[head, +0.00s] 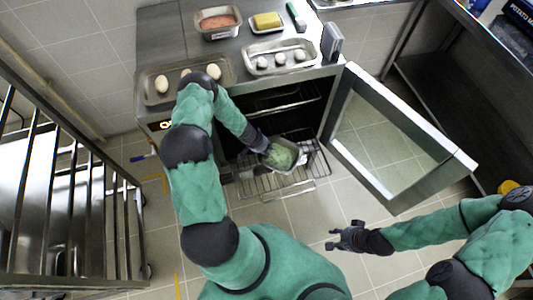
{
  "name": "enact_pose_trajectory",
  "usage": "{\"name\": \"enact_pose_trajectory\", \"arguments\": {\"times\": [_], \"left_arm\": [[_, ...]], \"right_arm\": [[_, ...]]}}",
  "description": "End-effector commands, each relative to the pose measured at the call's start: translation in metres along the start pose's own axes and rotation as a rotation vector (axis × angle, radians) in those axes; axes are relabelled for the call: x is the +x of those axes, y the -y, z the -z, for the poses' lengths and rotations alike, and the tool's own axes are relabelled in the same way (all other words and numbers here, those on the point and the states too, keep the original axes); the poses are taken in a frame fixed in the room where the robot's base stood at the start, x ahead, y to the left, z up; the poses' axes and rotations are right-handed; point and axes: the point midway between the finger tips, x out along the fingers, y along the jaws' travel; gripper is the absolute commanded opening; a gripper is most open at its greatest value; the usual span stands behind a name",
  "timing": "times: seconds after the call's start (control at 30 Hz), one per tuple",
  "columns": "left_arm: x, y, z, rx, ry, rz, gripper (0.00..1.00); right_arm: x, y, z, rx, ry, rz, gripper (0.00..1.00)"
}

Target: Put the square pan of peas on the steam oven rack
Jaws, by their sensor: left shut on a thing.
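The square pan of peas (282,156) is a small metal pan with green contents, at the open front of the steam oven. My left gripper (262,147) is shut on the pan's left side. The pan is over or on the pulled-out wire rack (255,180); I cannot tell whether it touches the wires. The oven door (399,145) stands open to the right. My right gripper (347,238) is empty over the floor, with its fingers apart.
On the oven top are a pan of pink food (218,22), a yellow block on a tray (267,20), a tray with white pieces (281,58) and a tray of egg-like items (160,86). A metal rack cart (75,200) stands left. A dark shelf unit is at right.

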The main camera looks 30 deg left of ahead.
Motion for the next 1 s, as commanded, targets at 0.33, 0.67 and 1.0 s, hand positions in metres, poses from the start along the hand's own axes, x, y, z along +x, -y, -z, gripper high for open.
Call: {"name": "enact_pose_trajectory", "arguments": {"times": [0.33,0.67,1.0], "left_arm": [[0.03,0.011,-0.006,0.001,-0.002,0.0,0.0],[0.031,0.01,-0.007,0.0,0.0,0.001,0.41],[0.03,0.01,-0.007,0.0,0.0,0.0,0.49]], "right_arm": [[0.023,-0.008,0.001,0.0,0.0,0.0,0.4],[0.022,-0.008,0.001,0.0,0.0,0.0,0.4],[0.022,-0.008,0.001,0.0,0.0,0.0,0.4]]}}
